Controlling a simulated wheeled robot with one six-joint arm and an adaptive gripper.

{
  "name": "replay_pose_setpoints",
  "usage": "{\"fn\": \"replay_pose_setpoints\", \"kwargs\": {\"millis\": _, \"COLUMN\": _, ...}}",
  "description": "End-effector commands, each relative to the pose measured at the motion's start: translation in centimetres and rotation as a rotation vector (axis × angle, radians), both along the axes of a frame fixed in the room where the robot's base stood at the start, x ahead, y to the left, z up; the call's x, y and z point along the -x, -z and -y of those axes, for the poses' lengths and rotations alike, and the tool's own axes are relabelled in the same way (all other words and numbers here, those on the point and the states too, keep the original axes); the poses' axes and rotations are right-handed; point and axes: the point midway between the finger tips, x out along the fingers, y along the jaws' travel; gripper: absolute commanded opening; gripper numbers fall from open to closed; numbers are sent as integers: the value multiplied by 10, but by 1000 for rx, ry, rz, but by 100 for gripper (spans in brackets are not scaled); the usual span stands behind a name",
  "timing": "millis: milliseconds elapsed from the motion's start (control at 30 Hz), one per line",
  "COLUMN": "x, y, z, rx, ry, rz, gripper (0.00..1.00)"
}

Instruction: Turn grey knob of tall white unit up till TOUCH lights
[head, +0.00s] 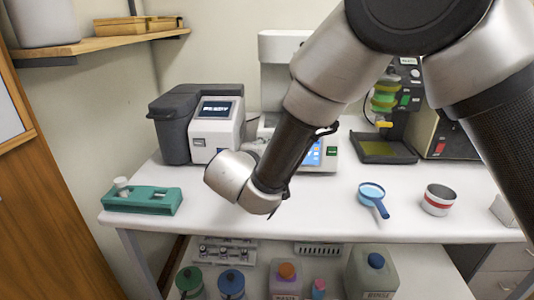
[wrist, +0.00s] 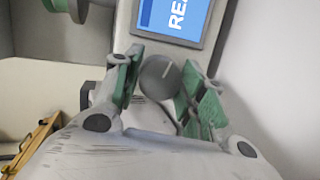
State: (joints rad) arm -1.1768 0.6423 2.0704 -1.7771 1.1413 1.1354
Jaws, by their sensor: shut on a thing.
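The tall white unit (head: 281,46) stands at the back of the bench, largely hidden behind my arm in the head view. Part of its blue screen (head: 331,151) shows to the right of the arm. In the wrist view its grey knob (wrist: 158,77) has a white pointer line and sits below the blue screen (wrist: 177,16), where sideways letters "REA" show, cut off. My gripper (wrist: 160,74) is shut on the knob, with a green-padded finger on either side. Knob and fingers are hidden in the head view.
A dark and white device (head: 214,128) stands left of the unit. A green holder (head: 141,200) lies at the bench's front left. A blue magnifier (head: 372,194) and a banded cup (head: 438,200) are on the right. The bench's front middle is clear.

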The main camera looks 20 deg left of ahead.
Motion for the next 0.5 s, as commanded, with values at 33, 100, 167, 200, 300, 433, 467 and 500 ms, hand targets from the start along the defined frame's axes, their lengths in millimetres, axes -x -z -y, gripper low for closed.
{"fn": "replay_pose_setpoints", "kwargs": {"millis": 33, "x": 0, "y": 1, "z": 1, "rx": -40, "ry": 11, "rz": -12, "gripper": 17}}
{"fn": "replay_pose_setpoints", "kwargs": {"millis": 100, "x": 0, "y": 1, "z": 1, "rx": -102, "ry": 29, "rz": -27, "gripper": 17}}
{"fn": "replay_pose_setpoints", "kwargs": {"millis": 167, "x": 0, "y": 1, "z": 1, "rx": -156, "ry": 42, "rz": -41, "gripper": 17}}
{"fn": "replay_pose_setpoints", "kwargs": {"millis": 200, "x": 0, "y": 1, "z": 1, "rx": -190, "ry": 52, "rz": -49, "gripper": 17}}
{"fn": "replay_pose_setpoints", "kwargs": {"millis": 300, "x": 0, "y": 1, "z": 1, "rx": -275, "ry": 75, "rz": -70, "gripper": 17}}
{"fn": "replay_pose_setpoints", "kwargs": {"millis": 433, "x": 0, "y": 1, "z": 2, "rx": -375, "ry": 102, "rz": -94, "gripper": 17}}
{"fn": "replay_pose_setpoints", "kwargs": {"millis": 467, "x": 0, "y": 1, "z": 2, "rx": -396, "ry": 109, "rz": -98, "gripper": 17}}
{"fn": "replay_pose_setpoints", "kwargs": {"millis": 500, "x": 0, "y": 1, "z": 2, "rx": -423, "ry": 117, "rz": -105, "gripper": 17}}
